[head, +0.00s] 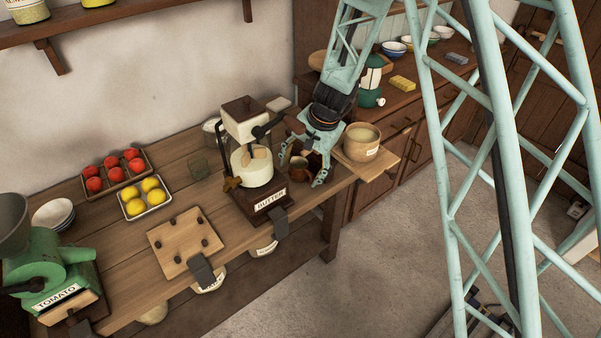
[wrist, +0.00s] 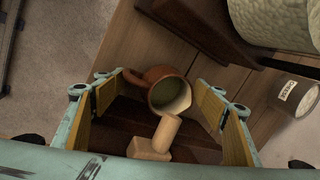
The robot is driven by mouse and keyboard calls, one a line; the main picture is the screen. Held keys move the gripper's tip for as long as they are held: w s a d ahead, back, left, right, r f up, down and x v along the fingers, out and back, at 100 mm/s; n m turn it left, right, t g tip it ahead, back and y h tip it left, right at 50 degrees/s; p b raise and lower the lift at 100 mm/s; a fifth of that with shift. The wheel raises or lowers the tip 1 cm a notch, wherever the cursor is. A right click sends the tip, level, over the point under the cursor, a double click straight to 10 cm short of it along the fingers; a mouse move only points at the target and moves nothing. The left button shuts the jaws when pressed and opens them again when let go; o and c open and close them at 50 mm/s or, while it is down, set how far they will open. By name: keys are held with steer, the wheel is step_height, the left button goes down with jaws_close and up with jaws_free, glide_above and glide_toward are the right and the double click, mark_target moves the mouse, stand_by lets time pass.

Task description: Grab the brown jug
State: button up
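The brown jug (head: 299,163) stands on the wooden worktop beside the butter churn in the head view, partly hidden by my gripper. In the wrist view the jug (wrist: 169,92) shows its pale, open mouth, with its handle toward the left. My gripper (head: 304,168) is open, fingers pointing down around the jug's place. In the wrist view the fingers (wrist: 163,98) are spread, one to each side of the jug. I see gaps between them and the jug, so it is not gripped.
The butter churn (head: 259,170) stands close on the left. A labelled tan pot (head: 361,145) stands close on the right. A pale wooden piece (wrist: 155,138) lies below the jug in the wrist view. A labelled pot (wrist: 296,97) is at its right edge.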

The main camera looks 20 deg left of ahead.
steer(key=c, duration=0.7)
steer(key=shift+o, duration=0.2)
steer(key=shift+r, duration=0.25)
